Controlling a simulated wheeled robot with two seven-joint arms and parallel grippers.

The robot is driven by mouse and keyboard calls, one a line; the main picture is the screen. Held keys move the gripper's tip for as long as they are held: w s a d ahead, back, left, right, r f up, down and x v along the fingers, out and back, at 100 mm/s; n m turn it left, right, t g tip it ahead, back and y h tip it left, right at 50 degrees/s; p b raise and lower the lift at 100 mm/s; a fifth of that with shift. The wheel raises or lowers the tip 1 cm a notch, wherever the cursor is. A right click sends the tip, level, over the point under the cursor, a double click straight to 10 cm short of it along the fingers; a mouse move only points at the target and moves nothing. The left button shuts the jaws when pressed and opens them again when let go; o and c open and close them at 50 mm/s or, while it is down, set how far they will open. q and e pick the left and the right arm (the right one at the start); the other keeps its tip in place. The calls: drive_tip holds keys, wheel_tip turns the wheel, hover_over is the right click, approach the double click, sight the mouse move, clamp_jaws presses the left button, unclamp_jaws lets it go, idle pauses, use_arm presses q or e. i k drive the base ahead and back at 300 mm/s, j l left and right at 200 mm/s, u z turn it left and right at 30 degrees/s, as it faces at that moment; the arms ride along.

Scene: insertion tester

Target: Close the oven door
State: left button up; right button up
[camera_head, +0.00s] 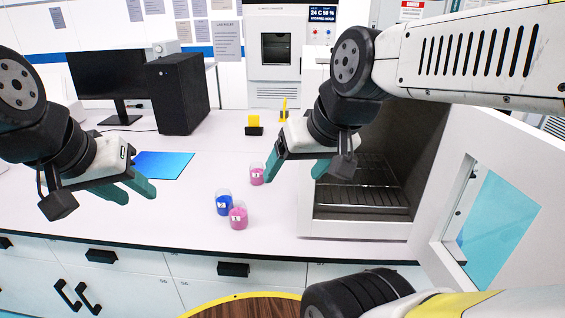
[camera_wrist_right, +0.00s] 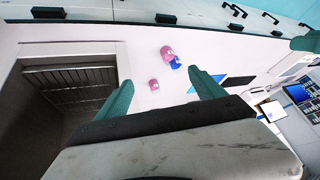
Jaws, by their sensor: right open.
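The oven (camera_head: 360,228) is a white box on the bench with its dark inside and wire racks showing. Its door (camera_head: 448,258) stands wide open at the right, swung toward me, with a bluish window in it. My right gripper (camera_head: 296,172) is open and empty, in front of the oven's left edge and apart from the door. In the right wrist view the oven (camera_wrist_right: 110,52) is at the left and the door is not seen. My left gripper (camera_head: 136,195) is open and empty above the left part of the bench.
Pink and blue vials (camera_head: 238,218) stand on the bench left of the oven. A blue sheet (camera_head: 165,165), a monitor (camera_head: 108,78), a black computer case (camera_head: 178,92) and a small yellow-and-black item (camera_head: 254,126) are further left and back. My right arm crosses above the oven.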

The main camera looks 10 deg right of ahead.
sight(531, 160)
drive_tip(key=u, duration=0.35)
drive_tip(key=k+l+u, duration=0.15)
drive_tip(key=k+u, duration=0.2)
drive_tip(key=u, duration=0.15)
drive_tip(key=k+u, duration=0.45)
drive_tip(key=k+j+u, duration=0.1)
drive_tip(key=u, duration=0.4)
drive_tip(key=k+l+u, duration=0.1)
drive_tip(key=k+u, duration=0.3)
drive_tip(key=k, duration=0.3)
drive_tip(key=k+j+u, duration=0.15)
drive_tip(key=k+u, duration=0.2)
drive_tip(key=k, duration=0.35)
drive_tip(key=k+z, duration=0.1)
drive_tip(key=z, duration=0.3)
drive_tip(key=k+z, duration=0.1)
drive_tip(key=z, duration=0.3)
drive_tip(key=l+z, duration=0.15)
drive_tip(key=z, duration=0.25)
drive_tip(key=k+l+z, duration=0.1)
drive_tip(key=z, duration=0.85)
